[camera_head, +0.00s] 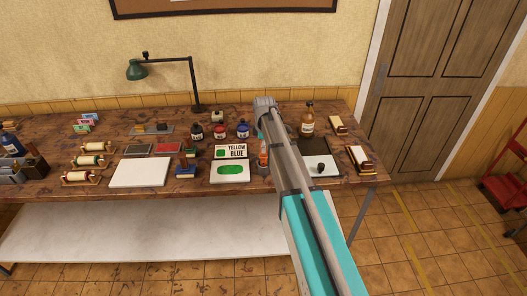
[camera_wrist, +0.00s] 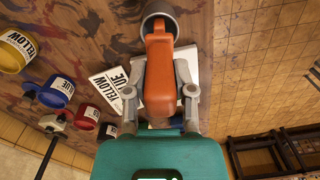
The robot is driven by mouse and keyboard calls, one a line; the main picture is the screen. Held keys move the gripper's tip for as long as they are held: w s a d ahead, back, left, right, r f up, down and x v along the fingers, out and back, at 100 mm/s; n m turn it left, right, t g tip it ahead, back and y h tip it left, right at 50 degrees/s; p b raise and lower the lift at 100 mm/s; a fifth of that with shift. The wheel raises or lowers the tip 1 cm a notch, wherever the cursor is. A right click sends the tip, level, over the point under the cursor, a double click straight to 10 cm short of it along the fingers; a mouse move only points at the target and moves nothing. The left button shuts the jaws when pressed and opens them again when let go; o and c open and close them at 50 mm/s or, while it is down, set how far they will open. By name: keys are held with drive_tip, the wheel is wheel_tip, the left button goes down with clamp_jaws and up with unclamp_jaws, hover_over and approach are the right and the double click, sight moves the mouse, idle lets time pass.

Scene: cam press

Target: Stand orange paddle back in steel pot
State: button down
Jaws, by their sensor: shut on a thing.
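My gripper (camera_wrist: 160,92) is shut on the orange paddle (camera_wrist: 159,70), with a finger on each side of it in the wrist view. The steel pot (camera_wrist: 171,12) shows as a round grey rim at the top of that view. The paddle's far end overlaps the pot's opening; I cannot tell how deep it sits, if inside. In the head view a small orange part of the paddle (camera_head: 263,158) shows left of my arm. My arm hides the gripper and most of the paddle there.
Ink jars (camera_head: 219,131) stand close by on the wooden table (camera_head: 225,201), left of my arm. A bottle (camera_head: 308,122) stands to the right.

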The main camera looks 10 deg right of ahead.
drive_tip(key=shift+f+b, duration=0.65)
drive_tip(key=shift+f, duration=0.05)
idle(0.4)
drive_tip(key=shift+c, duration=1.9)
unclamp_jaws()
drive_tip(key=shift+r, duration=0.15)
wheel_tip(320, 180, up, 12)
drive_tip(key=p, duration=1.2)
drive_tip(key=shift+s+f, duration=0.1)
drive_tip(key=shift+f, duration=0.1)
drive_tip(key=s+f+m+b, duration=0.3)
drive_tip(key=s+m, duration=0.1)
drive_tip(key=s, duration=0.5)
drive_tip(key=s+a+f+m+b, duration=0.1)
drive_tip(key=s+f+m+b, duration=0.2)
drive_tip(key=s, duration=0.6)
drive_tip(key=s+f+m+b, duration=0.4)
drive_tip(key=s+m, duration=0.3)
drive_tip(key=s, duration=0.2)
drive_tip(key=shift+s+a, duration=0.2)
drive_tip(key=shift+s, duration=0.05)
